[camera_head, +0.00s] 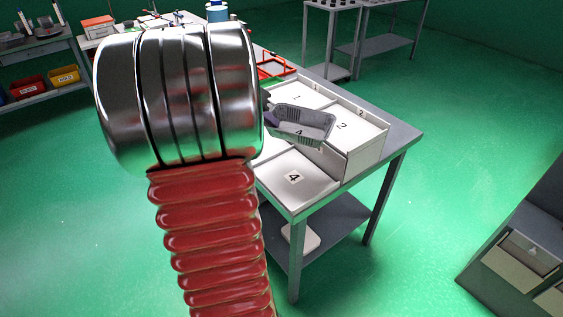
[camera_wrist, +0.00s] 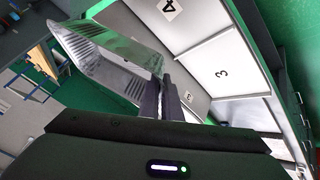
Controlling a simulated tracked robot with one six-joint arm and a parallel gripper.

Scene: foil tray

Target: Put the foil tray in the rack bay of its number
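The foil tray (camera_head: 305,115) is a grey ribbed open tray with a 4 on it. In the head view it is above the rack, tilted. My gripper (camera_wrist: 163,98) is shut on one edge of the tray, which also shows in the wrist view (camera_wrist: 105,62). In the head view my gripper is mostly hidden behind my arm. The rack has white bays: bay 4 (camera_head: 315,184) at the near side, bay 2 (camera_head: 362,128) at the right, bay 1 (camera_head: 312,92) farther back. Bay 3 (camera_wrist: 222,52) shows in the wrist view. Bay 4 looks empty.
The rack stands on a grey table (camera_head: 400,134) with a lower shelf. A red frame (camera_head: 272,68) lies behind the rack. Shelves with coloured bins (camera_head: 64,76) are at the left, and a grey cabinet (camera_head: 520,250) is at the right. Green floor between is clear.

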